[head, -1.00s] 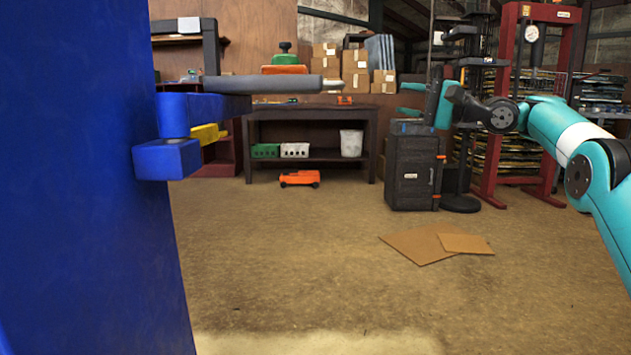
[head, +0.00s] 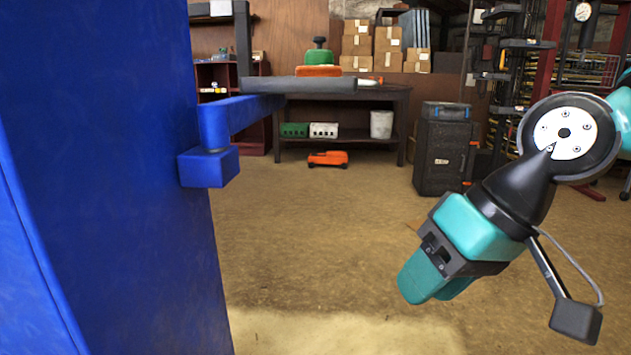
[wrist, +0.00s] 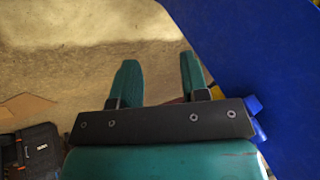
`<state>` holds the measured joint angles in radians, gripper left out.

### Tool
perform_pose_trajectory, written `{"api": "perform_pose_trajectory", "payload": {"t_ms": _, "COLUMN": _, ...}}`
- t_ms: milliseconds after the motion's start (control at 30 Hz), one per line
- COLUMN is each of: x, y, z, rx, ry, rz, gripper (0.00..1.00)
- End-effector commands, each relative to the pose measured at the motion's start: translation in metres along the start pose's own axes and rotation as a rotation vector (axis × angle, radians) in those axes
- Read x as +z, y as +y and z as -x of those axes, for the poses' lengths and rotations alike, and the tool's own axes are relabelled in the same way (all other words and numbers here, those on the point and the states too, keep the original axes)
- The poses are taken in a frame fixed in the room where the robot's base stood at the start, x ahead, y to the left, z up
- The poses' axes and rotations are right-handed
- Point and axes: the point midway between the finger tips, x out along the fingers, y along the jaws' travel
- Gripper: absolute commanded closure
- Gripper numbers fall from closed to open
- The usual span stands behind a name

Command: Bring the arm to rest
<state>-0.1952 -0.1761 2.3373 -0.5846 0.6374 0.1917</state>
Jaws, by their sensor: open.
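My gripper (head: 440,285) hangs at the lower right of the head view, pointing down and to the left. In the wrist view my gripper (wrist: 158,82) shows its two teal fingers apart, with nothing between them but the floor. The arm's black wrist joint is close to the camera. My gripper is in free air, to the right of the blue lift post (head: 100,180) and apart from it.
The blue lift arm (head: 240,115) reaches from the post, with a grey bar (head: 300,85) above it. A workbench (head: 345,100), an orange floor unit (head: 328,158) and a black tool case (head: 440,155) stand behind. The middle floor is clear.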

Motion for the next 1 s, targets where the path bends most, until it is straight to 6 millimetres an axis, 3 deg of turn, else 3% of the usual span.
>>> {"api": "perform_pose_trajectory", "payload": {"t_ms": 33, "x": 0.027, "y": -0.004, "z": -0.001, "rx": 0.015, "ry": -0.050, "rz": 0.041, "gripper": 0.59}}
{"api": "perform_pose_trajectory", "payload": {"t_ms": 100, "x": 0.062, "y": -0.004, "z": -0.004, "rx": 0.035, "ry": -0.120, "rz": 0.100, "gripper": 0.59}}
{"api": "perform_pose_trajectory", "payload": {"t_ms": 167, "x": 0.092, "y": -0.004, "z": -0.006, "rx": 0.048, "ry": -0.180, "rz": 0.147, "gripper": 0.59}}
{"api": "perform_pose_trajectory", "payload": {"t_ms": 200, "x": 0.097, "y": -0.007, "z": 0.003, "rx": 0.052, "ry": -0.199, "rz": 0.164, "gripper": 0.59}}
{"api": "perform_pose_trajectory", "payload": {"t_ms": 467, "x": 0.067, "y": -0.035, "z": 0.070, "rx": 0.050, "ry": -0.191, "rz": 0.155, "gripper": 0.59}}
{"api": "perform_pose_trajectory", "payload": {"t_ms": 1000, "x": 0.008, "y": -0.102, "z": 0.225, "rx": 0.049, "ry": -0.189, "rz": 0.153, "gripper": 0.59}}
